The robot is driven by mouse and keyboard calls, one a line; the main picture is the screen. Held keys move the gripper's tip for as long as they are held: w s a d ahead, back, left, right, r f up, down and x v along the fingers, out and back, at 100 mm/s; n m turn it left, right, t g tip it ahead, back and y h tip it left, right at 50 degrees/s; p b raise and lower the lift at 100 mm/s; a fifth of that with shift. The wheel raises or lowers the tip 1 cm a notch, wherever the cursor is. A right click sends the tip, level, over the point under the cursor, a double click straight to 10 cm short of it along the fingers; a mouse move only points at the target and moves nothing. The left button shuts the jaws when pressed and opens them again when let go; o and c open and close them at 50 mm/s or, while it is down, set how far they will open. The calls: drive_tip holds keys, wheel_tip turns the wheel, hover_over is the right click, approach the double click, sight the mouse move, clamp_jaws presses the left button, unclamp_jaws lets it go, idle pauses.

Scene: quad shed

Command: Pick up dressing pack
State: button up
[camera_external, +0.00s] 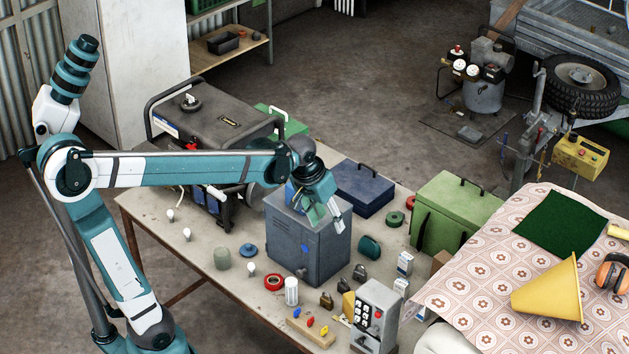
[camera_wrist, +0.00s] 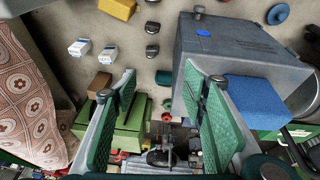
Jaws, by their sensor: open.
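Two small white packs with blue markings stand near the right part of the table, one behind (camera_external: 405,262) and one in front (camera_external: 400,287); I cannot read which is the dressing pack. In the wrist view they lie at upper left, side by side, one on the left (camera_wrist: 79,47) and one on the right (camera_wrist: 107,55). My gripper (camera_external: 332,212) is open and empty, high above the table by the grey metal box (camera_external: 308,245). In the wrist view my gripper's green-padded fingers (camera_wrist: 160,92) are spread wide, with both packs outside them and apart from them.
The grey box stands tall below my gripper. A green case (camera_external: 455,213), a brown box (camera_external: 440,262), padlocks (camera_external: 327,301) and a keypad unit (camera_external: 376,315) surround the packs. A patterned cloth (camera_external: 470,290) with a yellow cone (camera_external: 550,290) lies to the right. A generator (camera_external: 215,125) stands left.

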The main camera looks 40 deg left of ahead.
drive_tip(key=w+d+f+g+p, duration=0.2)
drive_tip(key=w+d+p, duration=0.3)
drive_tip(key=w+d, duration=0.4)
drive_tip(key=g+p, duration=0.2)
drive_tip(key=p, duration=0.1)
hover_over(402, 282)
drive_tip(key=shift+n+y, duration=0.3)
drive_tip(key=shift+y, duration=0.1)
wheel_tip(402, 282, down, 14)
drive_tip(key=shift+w+a+f, duration=0.1)
drive_tip(key=shift+w+a, duration=0.05)
drive_tip(key=shift+f, duration=0.45)
drive_tip(key=shift+f, duration=1.3)
drive_tip(key=shift+f, duration=2.6)
